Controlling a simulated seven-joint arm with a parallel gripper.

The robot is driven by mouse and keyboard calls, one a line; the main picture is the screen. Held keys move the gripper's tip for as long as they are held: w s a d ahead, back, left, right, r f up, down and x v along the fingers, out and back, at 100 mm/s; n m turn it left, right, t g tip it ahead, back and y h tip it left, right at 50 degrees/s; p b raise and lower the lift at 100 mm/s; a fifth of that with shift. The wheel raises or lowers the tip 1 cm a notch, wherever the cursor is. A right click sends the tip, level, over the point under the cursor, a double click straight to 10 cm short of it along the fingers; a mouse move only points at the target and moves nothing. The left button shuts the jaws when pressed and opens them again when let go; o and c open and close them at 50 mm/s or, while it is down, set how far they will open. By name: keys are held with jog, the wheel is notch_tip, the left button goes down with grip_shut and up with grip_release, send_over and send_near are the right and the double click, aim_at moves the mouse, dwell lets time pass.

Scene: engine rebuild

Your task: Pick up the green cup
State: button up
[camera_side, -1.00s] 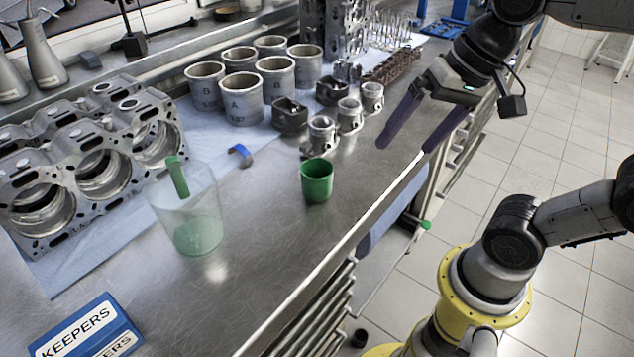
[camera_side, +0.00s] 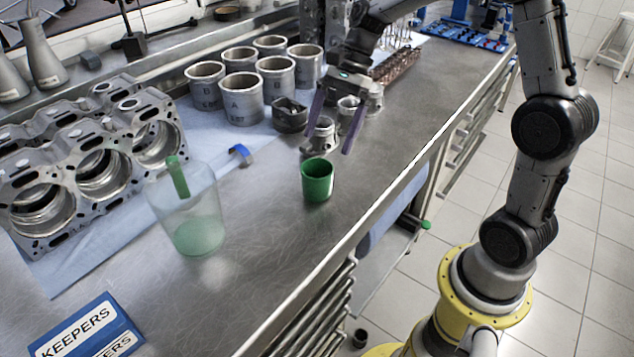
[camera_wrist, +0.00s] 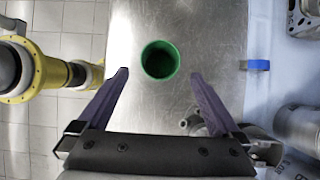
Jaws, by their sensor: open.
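The green cup (camera_side: 317,181) stands upright on the steel bench, near its front edge. My gripper (camera_side: 331,148) is open and empty above and just behind the cup in the side view, its two purple fingers pointing down toward it. In the wrist view the cup (camera_wrist: 160,60) is seen from above, its mouth open, ahead of and between the two spread fingertips of my gripper (camera_wrist: 160,76). The fingers do not appear to touch the cup.
A clear jug with a green handle (camera_side: 190,210) stands left of the cup. Several pistons (camera_side: 321,137) and cylinder liners (camera_side: 242,100) stand behind it, and an engine block (camera_side: 95,165) lies at left. A blue KEEPERS box (camera_side: 88,330) is at front left. Bare bench surrounds the cup.

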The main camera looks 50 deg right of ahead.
aim_at(308, 194)
jog(key=x, duration=1.1)
jog(key=shift+f, duration=0.35)
jog(key=c, duration=1.2)
jog(key=shift+c, duration=0.2)
jog(key=shift+w+r, duration=0.1)
jog(key=shift+r, duration=0.15)
